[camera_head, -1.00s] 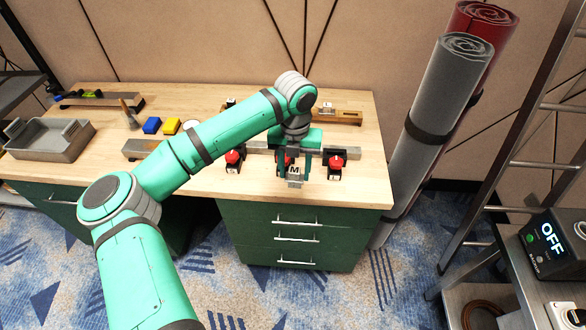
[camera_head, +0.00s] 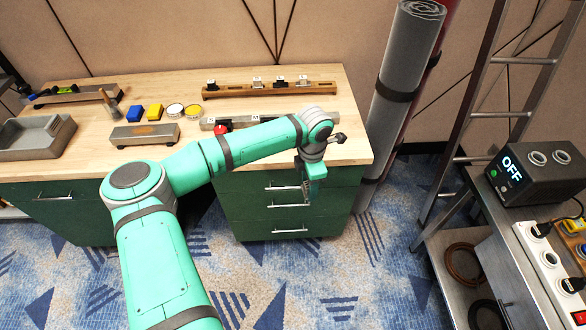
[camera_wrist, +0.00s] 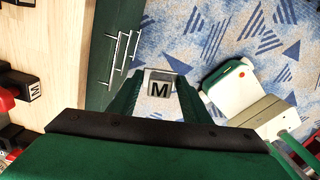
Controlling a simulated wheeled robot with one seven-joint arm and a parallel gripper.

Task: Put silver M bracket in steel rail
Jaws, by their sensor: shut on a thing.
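My gripper (camera_wrist: 160,98) is shut on the silver M bracket (camera_wrist: 160,76), a small silver block with a black M on its face. In the head view my gripper (camera_head: 307,190) hangs in front of the drawers, past the front edge of the table. The held bracket is hard to make out there. The steel rail (camera_head: 240,121) lies on the table, behind my forearm, which hides its right part.
A wooden rail (camera_head: 230,92) with several small blocks stands at the back of the table. A grey tray (camera_head: 38,137), blue and yellow blocks and a sharpening stone (camera_head: 145,134) are at left. Green drawers (camera_head: 277,212) are below my gripper. Bare floor lies in front.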

